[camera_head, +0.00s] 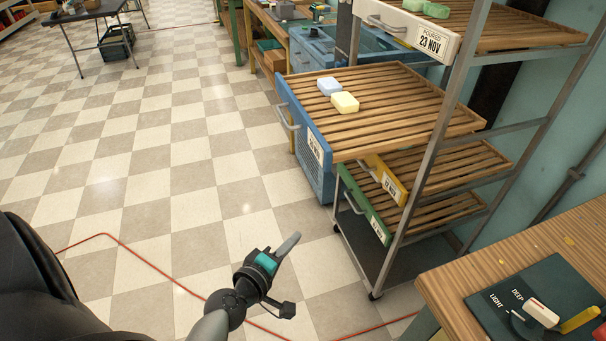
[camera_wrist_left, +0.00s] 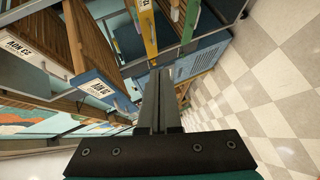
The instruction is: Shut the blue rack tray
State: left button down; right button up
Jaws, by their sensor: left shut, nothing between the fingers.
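The blue rack tray is pulled out of the metal rack, its blue front (camera_head: 292,112) facing left with a grey handle and a dated label. A pale blue soap bar (camera_head: 329,86) and a yellow soap bar (camera_head: 344,102) lie on its wooden slats. My left gripper (camera_head: 287,244) is shut and empty, below the blue front in the head view and apart from it. In the left wrist view the shut fingers (camera_wrist_left: 158,98) appear right of the labelled blue front (camera_wrist_left: 105,92). My right gripper is not in view.
The rack also holds a white-fronted tray (camera_head: 416,27) above, and yellow-fronted (camera_head: 385,178) and green-fronted (camera_head: 362,205) trays below. A wooden table (camera_head: 450,275) stands at lower right. A red cable (camera_head: 150,264) crosses the floor.

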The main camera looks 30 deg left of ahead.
pick_arm(q)
jog(key=a+r+n+t+y, duration=0.1)
jog(key=a+r+n+t, duration=0.25)
jog(key=r, duration=0.85)
jog(key=p, duration=0.2)
send_near(319, 152)
jog(key=w+a, duration=0.3)
jog(key=shift+w+d, duration=1.35)
jog(key=shift+w, duration=0.05)
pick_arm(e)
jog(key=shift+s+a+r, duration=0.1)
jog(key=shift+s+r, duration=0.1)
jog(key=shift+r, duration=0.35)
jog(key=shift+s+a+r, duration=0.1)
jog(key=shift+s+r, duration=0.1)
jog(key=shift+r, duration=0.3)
